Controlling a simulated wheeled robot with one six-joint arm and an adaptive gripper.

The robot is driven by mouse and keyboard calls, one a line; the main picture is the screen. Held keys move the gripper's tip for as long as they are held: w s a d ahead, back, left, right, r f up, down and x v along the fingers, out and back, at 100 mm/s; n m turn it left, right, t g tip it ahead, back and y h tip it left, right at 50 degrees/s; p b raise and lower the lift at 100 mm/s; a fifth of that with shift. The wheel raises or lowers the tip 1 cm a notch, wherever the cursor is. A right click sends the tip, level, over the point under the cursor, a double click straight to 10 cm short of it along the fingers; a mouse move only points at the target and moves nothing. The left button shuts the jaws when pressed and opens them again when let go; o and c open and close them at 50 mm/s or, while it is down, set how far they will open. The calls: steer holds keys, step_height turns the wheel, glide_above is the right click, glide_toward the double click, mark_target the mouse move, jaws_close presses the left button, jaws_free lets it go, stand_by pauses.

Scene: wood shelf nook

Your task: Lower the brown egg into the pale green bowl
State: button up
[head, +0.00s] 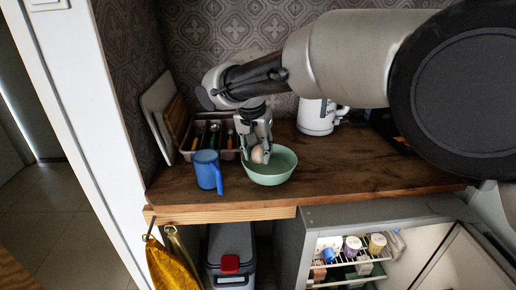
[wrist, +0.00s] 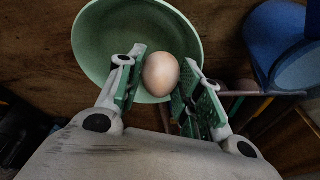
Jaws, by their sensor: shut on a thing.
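The brown egg (wrist: 160,74) is held between the two green-padded fingers of my gripper (wrist: 160,85) in the wrist view. In the head view the egg (head: 258,154) shows at the fingertips of my gripper (head: 257,152), at the left part of the pale green bowl (head: 275,172). In the wrist view the egg overlaps the near part of the bowl (wrist: 110,35). Whether the egg touches the bowl cannot be told. The bowl stands upright on the wooden counter.
A blue mug (head: 207,171) stands left of the bowl. A cutlery tray (head: 212,136) with utensils lies behind it. A white kettle (head: 316,117) stands at the back right. The wooden counter (head: 390,172) is clear right of the bowl. An open fridge (head: 350,262) is below.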

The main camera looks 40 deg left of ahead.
steer(key=shift+f, duration=0.7)
stand_by(0.3)
steer(key=o, duration=1.1)
steer(key=v, duration=1.2)
